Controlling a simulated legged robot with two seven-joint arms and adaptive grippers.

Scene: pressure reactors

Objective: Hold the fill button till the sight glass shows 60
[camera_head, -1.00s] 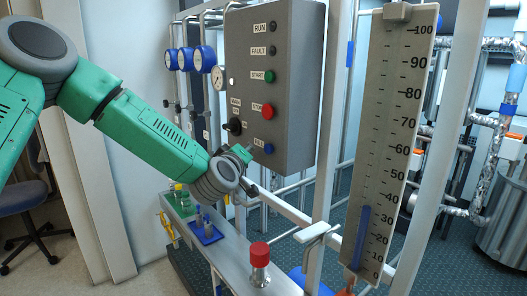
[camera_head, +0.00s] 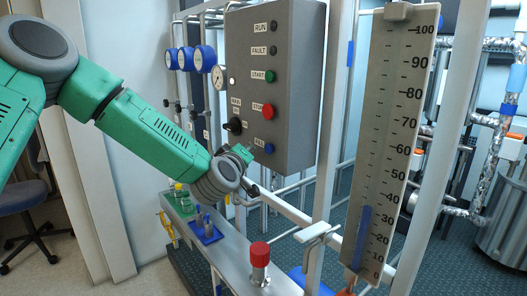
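The grey control box (camera_head: 300,90) carries a blue button (camera_head: 268,148) at the bottom of its column, below a red and a green button. The blue button's label is partly hidden by my gripper. My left gripper (camera_head: 248,155) is just left of and below the blue button, seen from behind; whether it touches the button or is open or shut I cannot tell. The sight glass (camera_head: 388,130) stands at the right with a scale up to 100. Its blue column (camera_head: 363,235) ends between 30 and 40. My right gripper is not in view.
Blue-rimmed gauges (camera_head: 204,59) hang left of the box. A post (camera_head: 333,120) stands between the box and the sight glass.

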